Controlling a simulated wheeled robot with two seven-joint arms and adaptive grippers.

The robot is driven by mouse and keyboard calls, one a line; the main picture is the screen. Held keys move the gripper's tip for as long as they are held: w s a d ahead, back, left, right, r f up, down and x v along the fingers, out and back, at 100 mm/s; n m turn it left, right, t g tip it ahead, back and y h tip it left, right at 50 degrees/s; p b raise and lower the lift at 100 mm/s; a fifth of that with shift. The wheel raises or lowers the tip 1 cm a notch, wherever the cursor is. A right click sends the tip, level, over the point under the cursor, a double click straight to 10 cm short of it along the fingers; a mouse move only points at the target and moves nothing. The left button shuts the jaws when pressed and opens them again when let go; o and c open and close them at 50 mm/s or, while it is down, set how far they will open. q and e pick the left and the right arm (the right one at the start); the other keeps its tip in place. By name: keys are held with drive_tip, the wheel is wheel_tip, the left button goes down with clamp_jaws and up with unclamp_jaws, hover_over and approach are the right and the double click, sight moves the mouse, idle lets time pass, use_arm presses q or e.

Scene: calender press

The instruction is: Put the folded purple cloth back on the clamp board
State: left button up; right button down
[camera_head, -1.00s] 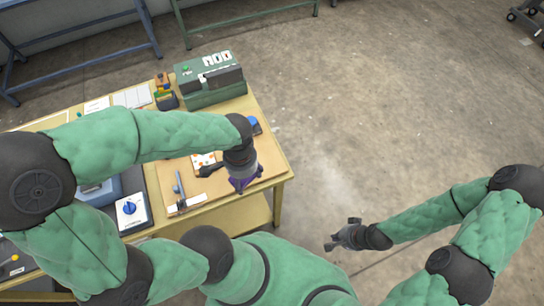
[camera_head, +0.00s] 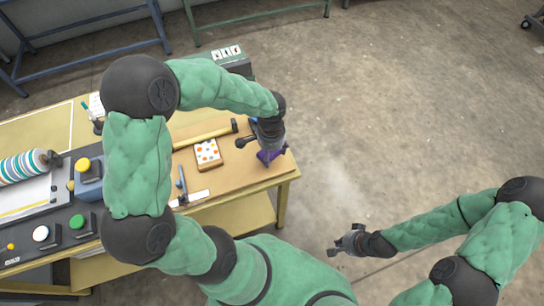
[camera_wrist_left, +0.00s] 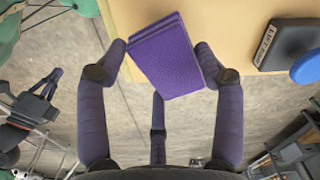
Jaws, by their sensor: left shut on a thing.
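The folded purple cloth (camera_wrist_left: 167,58) is a thick flat bundle between the fingers of my left gripper (camera_wrist_left: 160,62) in the left wrist view. My left gripper is shut on it, over the table's right end. In the head view only a little of the purple cloth (camera_head: 270,156) shows under my left gripper (camera_head: 268,151). A dark plate with a blue knob (camera_wrist_left: 285,45) lies to its right in the wrist view. I cannot tell for sure which piece is the clamp board. My right gripper (camera_head: 344,240) is open and empty, over the floor.
The wooden table (camera_head: 240,182) carries a spotted block (camera_head: 208,154), a wooden-handled tool (camera_head: 205,135), a white strip (camera_head: 196,196), a striped roller (camera_head: 22,167) and a panel with coloured knobs (camera_head: 58,236). A green box (camera_head: 232,60) stands behind. Open floor lies to the right.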

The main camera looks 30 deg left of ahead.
sight(272, 155)
use_arm(q)
drive_tip(key=shift+w+f+b, duration=0.15)
drive_tip(key=shift+f+b, duration=0.2)
drive_tip(key=shift+f, duration=0.6)
drive_tip(key=shift+w+f+b, duration=0.15)
drive_tip(key=shift+f+b, duration=0.15)
drive_tip(key=shift+f, duration=0.65)
drive_tip(key=shift+f, duration=0.15)
drive_tip(key=o, duration=1)
drive_tip(key=shift+r, duration=0.55)
wheel_tip(272, 155, up, 11)
drive_tip(key=p, duration=0.3)
drive_tip(key=shift+r, duration=0.1)
